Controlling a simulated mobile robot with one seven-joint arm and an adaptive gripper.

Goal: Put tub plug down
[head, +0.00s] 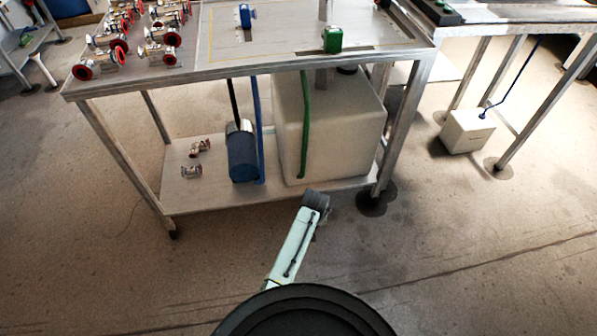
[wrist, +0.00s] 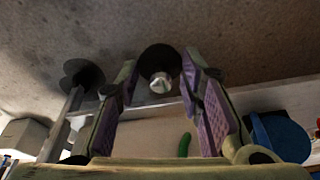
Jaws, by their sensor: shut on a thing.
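The tub plug (wrist: 160,58) is a dark round disc with a silver knob, in the upper middle of the wrist view. My gripper (wrist: 160,78) has its two purple-padded fingers on either side of the plug and is shut on it. The wrist picture is upside down, with the floor at the top. In the head view, the end of my arm is low in front of the table, near the lower shelf's front edge. The fingers and the plug are hidden there.
A metal table (head: 215,75) carries several red-rimmed fittings (head: 100,62). Its lower shelf (head: 220,200) holds a white tank (head: 335,125), a blue cylinder (head: 242,158) and small fittings. A white box (head: 467,130) stands right. The floor in front is clear.

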